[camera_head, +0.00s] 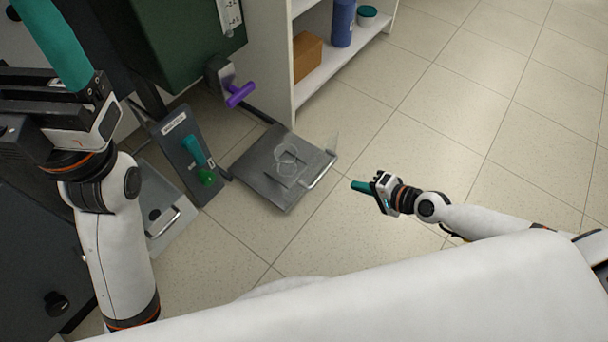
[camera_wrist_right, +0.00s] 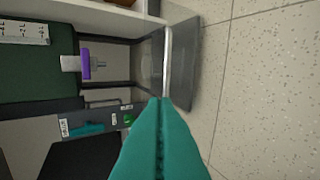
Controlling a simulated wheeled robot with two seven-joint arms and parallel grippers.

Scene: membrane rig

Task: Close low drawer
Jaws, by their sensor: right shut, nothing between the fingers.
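A grey low drawer (camera_head: 262,178) stands pulled out near the floor in the head view, with a metal bar handle (camera_head: 321,170) along its right end. A pale, clear ring-shaped thing (camera_head: 288,158) shows on it. My right gripper (camera_head: 356,186) is shut and empty, a little to the right of the handle and apart from it. In the right wrist view the teal fingers (camera_wrist_right: 160,135) are pressed together, with their tips near the lower end of the bar handle (camera_wrist_right: 167,62) in the picture. My left gripper (camera_head: 60,45) is at the upper left; its fingertips run near the frame edge.
Another grey drawer-like part with a handle (camera_head: 163,222) is at lower left. A white shelf (camera_head: 268,70) stands behind. Tiled floor to the right is clear.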

